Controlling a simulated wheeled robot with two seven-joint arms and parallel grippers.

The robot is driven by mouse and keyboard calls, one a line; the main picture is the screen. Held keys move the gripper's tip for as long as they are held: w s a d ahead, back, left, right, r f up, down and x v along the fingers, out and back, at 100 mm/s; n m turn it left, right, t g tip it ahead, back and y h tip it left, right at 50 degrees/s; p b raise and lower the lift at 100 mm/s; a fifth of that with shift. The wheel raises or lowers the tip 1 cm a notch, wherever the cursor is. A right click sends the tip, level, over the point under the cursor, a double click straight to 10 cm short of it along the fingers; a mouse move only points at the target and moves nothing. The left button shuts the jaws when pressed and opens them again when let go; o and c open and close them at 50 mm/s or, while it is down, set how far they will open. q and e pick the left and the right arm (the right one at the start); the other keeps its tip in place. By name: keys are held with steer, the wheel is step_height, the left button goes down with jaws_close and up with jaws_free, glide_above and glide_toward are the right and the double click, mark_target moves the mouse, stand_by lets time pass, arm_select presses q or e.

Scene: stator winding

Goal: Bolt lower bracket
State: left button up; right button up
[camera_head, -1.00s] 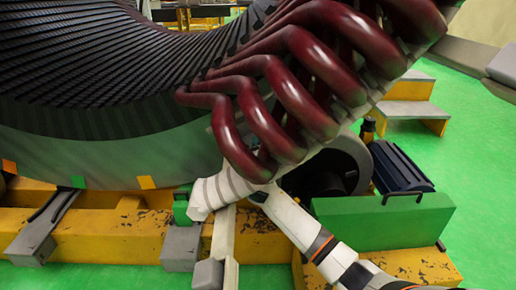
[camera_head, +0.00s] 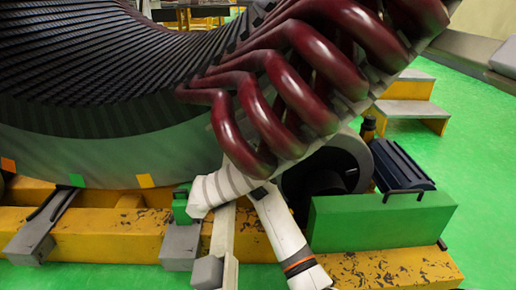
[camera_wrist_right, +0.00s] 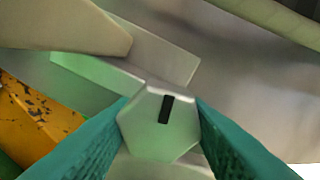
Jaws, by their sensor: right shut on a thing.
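In the right wrist view, the two teal fingers of my right gripper (camera_wrist_right: 160,135) are shut on a pale hexagonal bolt head (camera_wrist_right: 145,128) with a dark slot in its face. A grey metal bar (camera_wrist_right: 172,68), perhaps part of the lower bracket, lies just beyond the bolt head. Whether the bolt touches it or sits in a hole I cannot tell. In the head view, my white right arm reaches up from the bottom edge to below the dark red coils (camera_head: 235,130); the fingers and bolt cannot be made out there. My left gripper is not in view.
The large ribbed stator (camera_head: 90,75) fills the upper left. A yellow worn base beam (camera_head: 110,235) runs below it, with grey blocks (camera_head: 180,245) on its front. A green box (camera_head: 380,222) stands at the right. Open green floor (camera_head: 475,190) lies further right.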

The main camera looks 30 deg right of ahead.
steer(key=shift+f+m, duration=0.15)
steer(key=shift+m, duration=1.05)
steer(key=o, duration=1)
steer(key=shift+c, duration=0.2)
